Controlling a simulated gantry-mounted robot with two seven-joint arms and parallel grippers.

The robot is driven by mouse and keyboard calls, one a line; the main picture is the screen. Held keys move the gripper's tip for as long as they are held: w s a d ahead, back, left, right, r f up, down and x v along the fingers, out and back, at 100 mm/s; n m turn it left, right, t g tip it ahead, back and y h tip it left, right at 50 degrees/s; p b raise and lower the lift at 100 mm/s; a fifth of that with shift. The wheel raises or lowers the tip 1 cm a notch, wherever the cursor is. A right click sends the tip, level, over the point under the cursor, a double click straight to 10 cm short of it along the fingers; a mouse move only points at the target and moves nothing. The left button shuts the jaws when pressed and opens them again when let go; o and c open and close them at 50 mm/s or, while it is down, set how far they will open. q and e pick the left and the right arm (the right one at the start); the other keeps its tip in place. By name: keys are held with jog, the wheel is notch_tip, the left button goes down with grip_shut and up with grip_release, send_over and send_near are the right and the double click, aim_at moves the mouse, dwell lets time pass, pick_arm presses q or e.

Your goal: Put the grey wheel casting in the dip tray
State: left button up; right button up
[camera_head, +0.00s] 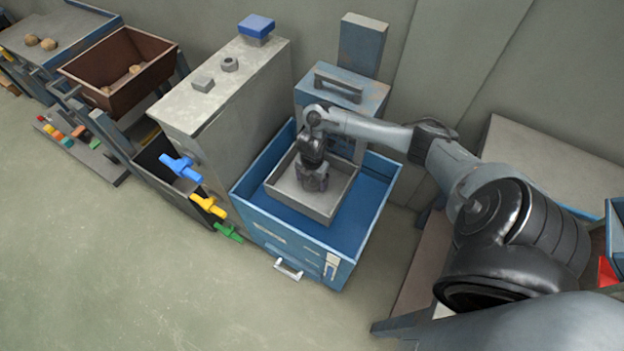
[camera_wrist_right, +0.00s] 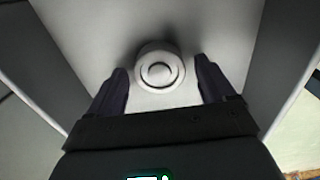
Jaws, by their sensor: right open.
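The grey tray (camera_head: 292,203), which looks like the dip tray, sits inside a blue open-topped box. My right gripper (camera_head: 313,186) points down into this tray and hides what lies under it in the head view. In the right wrist view, the round grey wheel casting (camera_wrist_right: 160,71), with a ring in its middle, rests on the pale tray floor. The jaws of my right gripper (camera_wrist_right: 161,68) are open, one on each side of the casting, with gaps visible. My left gripper is not in view.
The blue box (camera_head: 375,215) has high walls around the tray. A tall grey cabinet (camera_head: 225,100) stands to its left, with blue, yellow and green handles (camera_head: 208,206) sticking out. A brown bin (camera_head: 120,75) is farther left. The floor in front is clear.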

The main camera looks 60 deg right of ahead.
aim_at(312, 182)
notch_tip(312, 182, up, 12)
jog(key=p, duration=0.6)
jog(key=shift+p, duration=0.4)
